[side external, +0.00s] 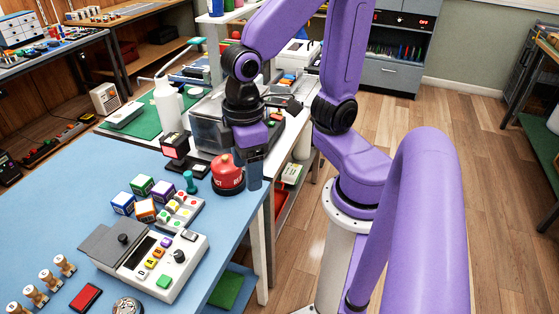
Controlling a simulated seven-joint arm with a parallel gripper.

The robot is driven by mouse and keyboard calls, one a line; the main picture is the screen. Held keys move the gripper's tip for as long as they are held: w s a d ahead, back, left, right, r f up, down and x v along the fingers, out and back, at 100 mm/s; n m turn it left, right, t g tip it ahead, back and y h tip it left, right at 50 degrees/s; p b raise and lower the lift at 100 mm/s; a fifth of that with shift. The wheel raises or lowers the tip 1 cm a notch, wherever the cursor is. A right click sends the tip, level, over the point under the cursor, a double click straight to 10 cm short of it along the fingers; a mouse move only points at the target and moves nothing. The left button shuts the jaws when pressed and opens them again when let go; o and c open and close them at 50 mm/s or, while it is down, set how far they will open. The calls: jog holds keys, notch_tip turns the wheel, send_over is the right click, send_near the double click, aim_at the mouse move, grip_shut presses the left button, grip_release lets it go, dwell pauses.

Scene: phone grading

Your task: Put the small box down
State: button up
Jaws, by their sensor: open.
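Several small cube boxes stand close together on the blue table (90,185): a green one (142,185), a blue one (123,203), a purple one (162,191) and an orange one (146,211). I cannot tell which of them is the small box. My gripper (253,172) points down near the table's right edge, to the right of the cubes and beside a round red thing with a black base (228,174). It is open, and I see no box between its fingers. The fingertips are small and partly unclear in this view.
A teal knob-shaped piece (190,182) and a black stand with a red screen (178,147) are nearby. Wooden figures (50,279) stand front left. Bare table lies left.

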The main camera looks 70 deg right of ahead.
jog(key=s+d+n, duration=0.3)
jog(key=s, duration=0.2)
jog(key=shift+s, duration=0.2)
jog(key=shift+d, duration=0.1)
dwell(0.6)
jog(key=o, duration=0.6)
jog(key=shift+w, duration=0.25)
jog(key=w+a+r+m, duration=0.1)
jog(key=w+r+m, duration=0.1)
jog(key=w+m, duration=0.75)
jog(key=w+a+r+m, duration=0.1)
jog(key=w+r+m, duration=0.3)
jog(key=w, duration=1)
jog(key=w+d+f+m, duration=0.2)
jog(key=w+d+m, duration=1.5)
jog(key=w+d, duration=0.15)
notch_tip(320, 180, down, 10)
jog(key=shift+s+d, duration=0.2)
jog(key=shift+s, duration=0.2)
